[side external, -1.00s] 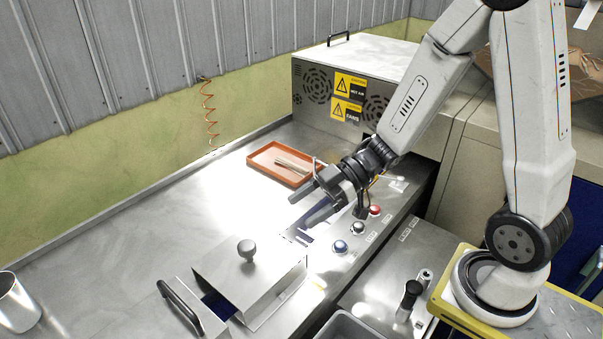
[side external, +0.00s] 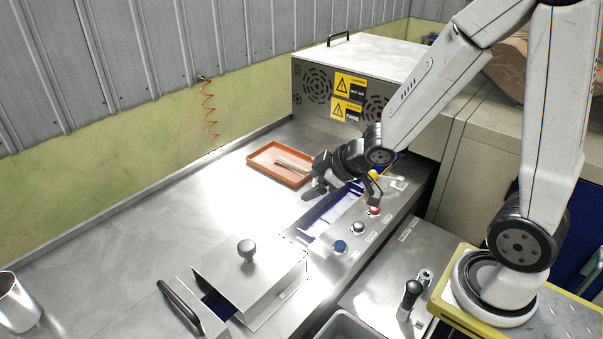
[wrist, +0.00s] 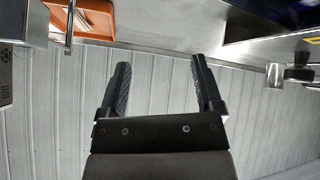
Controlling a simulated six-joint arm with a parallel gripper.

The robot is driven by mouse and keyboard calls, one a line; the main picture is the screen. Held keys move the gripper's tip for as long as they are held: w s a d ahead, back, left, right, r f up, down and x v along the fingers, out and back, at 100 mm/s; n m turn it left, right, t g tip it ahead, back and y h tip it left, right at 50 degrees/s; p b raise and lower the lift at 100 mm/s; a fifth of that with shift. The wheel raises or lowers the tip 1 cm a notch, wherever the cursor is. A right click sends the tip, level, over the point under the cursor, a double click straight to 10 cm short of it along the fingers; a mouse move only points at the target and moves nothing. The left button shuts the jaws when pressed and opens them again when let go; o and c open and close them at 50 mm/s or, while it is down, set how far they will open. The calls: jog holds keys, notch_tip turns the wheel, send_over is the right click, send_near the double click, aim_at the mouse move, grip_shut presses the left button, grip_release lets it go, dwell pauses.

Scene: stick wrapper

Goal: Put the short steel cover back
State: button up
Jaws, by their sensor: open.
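A steel cover (side external: 230,276) with a round knob (side external: 247,247) sits at the lower middle of the bench in the side view. My gripper (side external: 316,190) is over the far end of this opening, well apart from the cover. In the wrist view its two fingers (wrist: 162,75) are spread, with nothing between them.
An orange tray (side external: 258,163) with thin sticks lies just behind my gripper. A row of buttons, including a blue one (side external: 340,247), runs beside the opening. A black handle (side external: 180,307) stands left of the cover.

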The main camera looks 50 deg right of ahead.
jog(key=s+m+g, duration=0.1)
jog(key=s+g, duration=0.1)
jog(key=s+f+m+g+h, duration=0.1)
jog(key=s+m, duration=0.1)
jog(key=s, duration=0.1)
jog(key=s+m+g, duration=0.2)
jog(key=s, duration=0.1)
jog(key=shift+s+a+f+g+h, duration=0.2)
jog(key=shift+f+g+h, duration=0.1)
jog(key=shift+f+h, duration=0.1)
jog(key=shift+s+a+m, duration=0.15)
jog(key=shift+s+m, duration=0.15)
jog(key=shift+s, duration=0.1)
